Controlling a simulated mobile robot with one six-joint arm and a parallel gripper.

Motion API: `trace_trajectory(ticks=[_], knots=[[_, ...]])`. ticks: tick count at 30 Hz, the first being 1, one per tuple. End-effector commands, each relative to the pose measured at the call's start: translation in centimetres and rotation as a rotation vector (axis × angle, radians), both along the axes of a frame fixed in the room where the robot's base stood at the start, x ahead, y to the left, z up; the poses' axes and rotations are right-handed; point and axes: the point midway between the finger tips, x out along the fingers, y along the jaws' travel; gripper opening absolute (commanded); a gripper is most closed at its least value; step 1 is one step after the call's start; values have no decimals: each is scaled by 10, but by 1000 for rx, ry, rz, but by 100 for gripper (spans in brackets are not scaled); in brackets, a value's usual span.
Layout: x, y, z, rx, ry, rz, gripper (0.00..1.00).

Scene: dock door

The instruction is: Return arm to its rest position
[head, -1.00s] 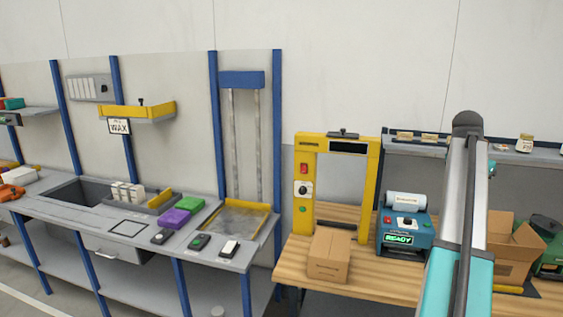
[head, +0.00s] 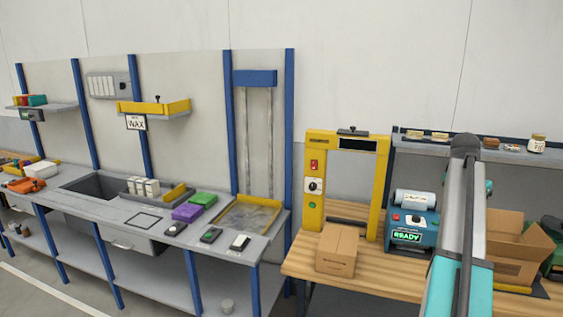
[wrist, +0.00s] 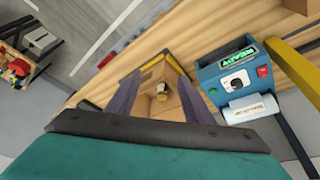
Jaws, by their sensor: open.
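My arm (head: 459,230) stands at the right of the head view, its teal and grey link rising in front of the wooden bench. My gripper does not show there. In the wrist view my gripper (wrist: 153,66) is open, its two purple-grey fingers apart with nothing held. Beyond and between the fingers is the open cardboard box (wrist: 172,72), with a small jar (wrist: 161,90) inside. In the head view the same box (head: 520,245) sits on the bench right of my arm, partly hidden by it.
The wooden bench (head: 400,278) holds a closed carton (head: 337,250), a yellow frame (head: 314,185) and a teal printer (head: 410,222) reading READY. A shelf (head: 425,145) runs behind my arm. A grey workbench (head: 100,215) with trays stands left. Floor shows at lower left.

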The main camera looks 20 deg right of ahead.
Motion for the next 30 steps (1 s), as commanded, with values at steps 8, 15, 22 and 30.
trace_trajectory(ticks=[8,15,22,30], knots=[[32,40,-82,52,45,113,47],[61,93,-172,110,97,242,47],[77,149,-254,166,147,366,47],[83,219,-344,228,206,507,47]])
